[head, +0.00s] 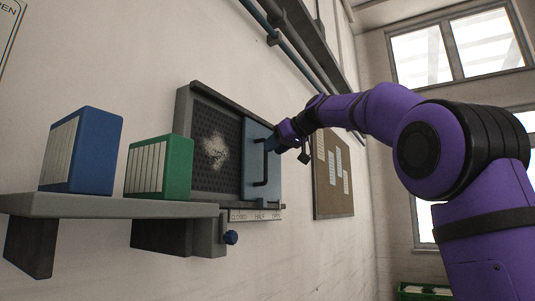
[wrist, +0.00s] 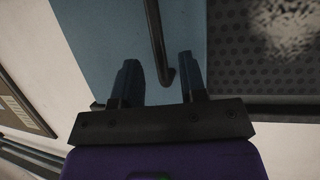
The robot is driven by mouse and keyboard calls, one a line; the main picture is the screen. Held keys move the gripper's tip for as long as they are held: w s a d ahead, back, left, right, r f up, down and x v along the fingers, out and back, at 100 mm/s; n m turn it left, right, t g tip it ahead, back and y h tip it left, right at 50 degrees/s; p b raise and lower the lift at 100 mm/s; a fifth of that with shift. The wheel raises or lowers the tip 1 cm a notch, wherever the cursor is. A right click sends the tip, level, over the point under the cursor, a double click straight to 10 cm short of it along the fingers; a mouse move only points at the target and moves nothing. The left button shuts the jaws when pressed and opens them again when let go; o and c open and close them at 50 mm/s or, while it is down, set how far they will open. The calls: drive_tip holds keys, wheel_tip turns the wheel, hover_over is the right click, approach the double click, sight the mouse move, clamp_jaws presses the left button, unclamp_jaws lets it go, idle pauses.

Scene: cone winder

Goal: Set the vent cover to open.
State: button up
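The vent cover (head: 274,185) is a blue sliding panel with a dark upright bar handle (head: 266,168). It stands at the right end of its dark frame, over the OPEN end of the label strip (head: 256,216), and the perforated mesh (head: 222,165) to its left is bare. In the wrist view the cover (wrist: 100,40) fills the upper left and the handle (wrist: 157,40) runs down between my gripper's fingers. My gripper (wrist: 158,65) is open, with a visible gap on each side of the bar. In the head view my gripper (head: 272,143) is at the handle's upper part.
A shelf (head: 110,206) at the left holds a blue binder (head: 90,150) and a green binder (head: 165,165). A notice board (head: 332,175) hangs to the right. Pipes run along the wall above.

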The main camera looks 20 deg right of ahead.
drive_tip(key=v, duration=0.6)
drive_tip(key=shift+s, duration=0.15)
idle(0.3)
drive_tip(key=s+a+f+m+g+h, duration=0.1)
drive_tip(key=s+f+g+h, duration=0.1)
drive_tip(key=s+f, duration=0.9)
drive_tip(key=s+a+f+m+g+h, duration=0.2)
drive_tip(key=s+f, duration=1)
drive_tip(key=f, duration=0.6)
drive_tip(key=s+a+f+m+g+h, duration=0.1)
drive_tip(key=s+a+f+m+g, duration=0.1)
drive_tip(key=s+f, duration=0.9)
wheel_tip(320, 180, down, 5)
drive_tip(key=shift+s+a+r+g+h, duration=0.15)
drive_tip(key=shift+s+a+g+h, duration=0.1)
drive_tip(key=shift+g+h, duration=0.25)
